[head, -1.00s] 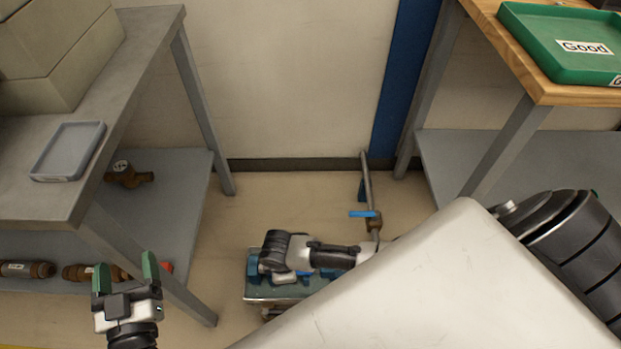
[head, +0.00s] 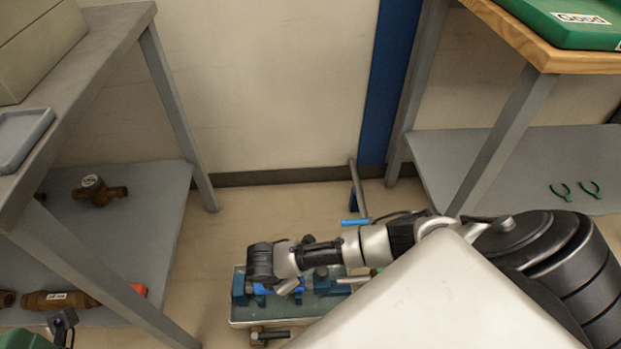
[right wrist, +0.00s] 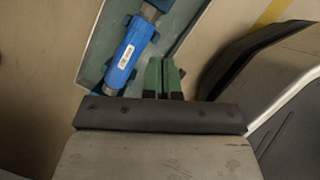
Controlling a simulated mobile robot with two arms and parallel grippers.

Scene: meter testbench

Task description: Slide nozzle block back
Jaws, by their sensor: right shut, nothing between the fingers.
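The testbench (head: 300,310) is a low green-topped tray on the floor, partly under my right arm. A dark blue block (head: 240,289) stands at its left end and another blue block (head: 321,279) further right; I cannot tell which is the nozzle block. A blue meter with a white label (right wrist: 128,58) lies between them. My right gripper (right wrist: 162,72) is shut and empty, its green fingers beside the meter over the tray; the wrist hides it in the head view. My left gripper (head: 18,338) shows only partly at the bottom left corner; its fingers are not clear.
A blue lever handle (head: 355,222) and pipe stand behind my right arm. Grey shelves with brass meters (head: 97,190) are at left. A wooden table (head: 530,45) with a green tray is at right, with green clips (head: 575,190) on its lower shelf.

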